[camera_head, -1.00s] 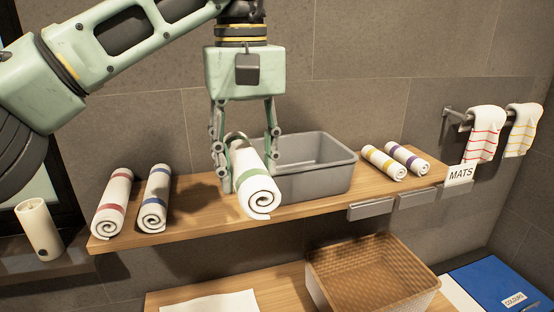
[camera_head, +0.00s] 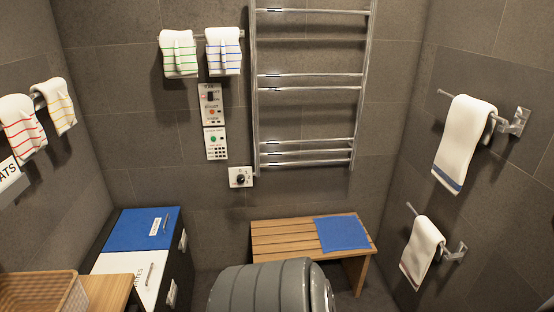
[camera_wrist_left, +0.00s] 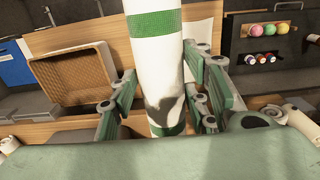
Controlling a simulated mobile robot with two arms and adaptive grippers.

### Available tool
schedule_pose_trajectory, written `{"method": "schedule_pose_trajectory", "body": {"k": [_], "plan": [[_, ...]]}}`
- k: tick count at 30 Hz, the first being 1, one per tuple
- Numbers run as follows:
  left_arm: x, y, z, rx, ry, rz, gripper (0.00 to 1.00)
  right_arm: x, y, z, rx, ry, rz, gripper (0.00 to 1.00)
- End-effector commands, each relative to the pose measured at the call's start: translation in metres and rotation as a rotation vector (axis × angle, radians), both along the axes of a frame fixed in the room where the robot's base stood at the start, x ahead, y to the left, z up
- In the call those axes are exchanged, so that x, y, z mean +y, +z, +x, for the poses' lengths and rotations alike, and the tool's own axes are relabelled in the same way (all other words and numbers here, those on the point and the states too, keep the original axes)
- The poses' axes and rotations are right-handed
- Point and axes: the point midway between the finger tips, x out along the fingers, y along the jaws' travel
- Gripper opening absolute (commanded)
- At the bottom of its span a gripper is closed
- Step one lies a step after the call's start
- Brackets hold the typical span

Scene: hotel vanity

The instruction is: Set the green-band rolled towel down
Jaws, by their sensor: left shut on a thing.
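The green-band rolled towel (camera_wrist_left: 158,60) is white with a green band near its upper end and another green patch low down in the left wrist view. My left gripper (camera_wrist_left: 163,88) is shut on it, with one finger on each side. The towel's top end runs out of the picture. I cannot tell whether it touches any surface below. The head view shows neither the towel nor my left gripper. My right gripper is in neither current view.
A wicker basket (camera_head: 42,292) stands at the lower left on a wooden counter (camera_head: 106,292); the basket also shows in the left wrist view (camera_wrist_left: 78,80). Beside it are blue-lidded (camera_head: 142,229) and white-lidded (camera_head: 127,275) bins. A slatted bench (camera_head: 283,238) holds a folded blue cloth (camera_head: 342,234).

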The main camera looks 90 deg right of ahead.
Motion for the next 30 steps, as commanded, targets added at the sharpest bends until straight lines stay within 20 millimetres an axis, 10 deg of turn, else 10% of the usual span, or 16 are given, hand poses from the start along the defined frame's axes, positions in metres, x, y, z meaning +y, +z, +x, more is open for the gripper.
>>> {"method": "schedule_pose_trajectory", "body": {"k": [5,18,30], "plan": [[0.023,-0.05,-0.01,0.006,-0.023,0.001,0.15,-0.001,0.0,-0.005,0.009,0.0,-0.002,0.0],[0.122,-0.281,-0.054,0.01,-0.133,0.0,0.15,-0.003,-0.001,-0.01,0.015,0.001,-0.004,0.0],[0.16,-0.38,-0.069,0.0,-0.195,-0.004,0.15,-0.003,0.0,-0.009,0.013,0.001,-0.004,0.0]]}}
